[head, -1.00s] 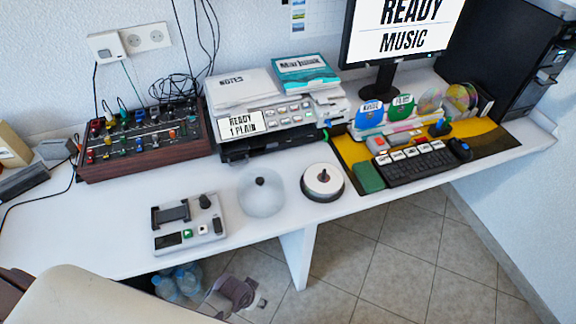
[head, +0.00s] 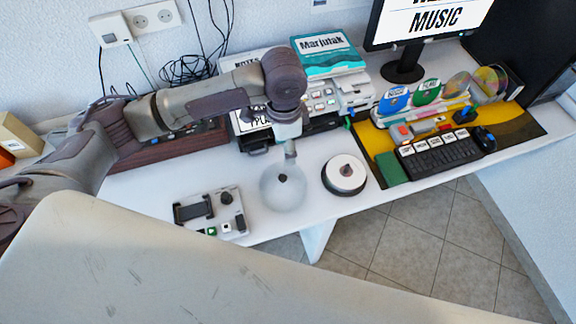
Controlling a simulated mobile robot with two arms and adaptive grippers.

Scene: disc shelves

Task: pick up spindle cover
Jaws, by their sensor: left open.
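The spindle cover (head: 283,196) is a clear, round dome with a dark knob on top. It stands on the white desk between the grey device and the disc spindle. My left gripper (head: 290,150) is above and just behind the knob, pointing down, and appears apart from it. It is open and holds nothing that I can see; its fingers are small and partly hidden by the wrist. The disc spindle (head: 344,174), a stack of white discs on a dark base with a centre post, stands uncovered to the right. My right gripper is not in view.
A grey device with buttons (head: 210,213) lies left of the cover. The printer (head: 325,97) stands behind, carrying books. A keyboard (head: 435,155) and disc rack lie on a yellow and black mat to the right. The desk's front edge is close to the cover.

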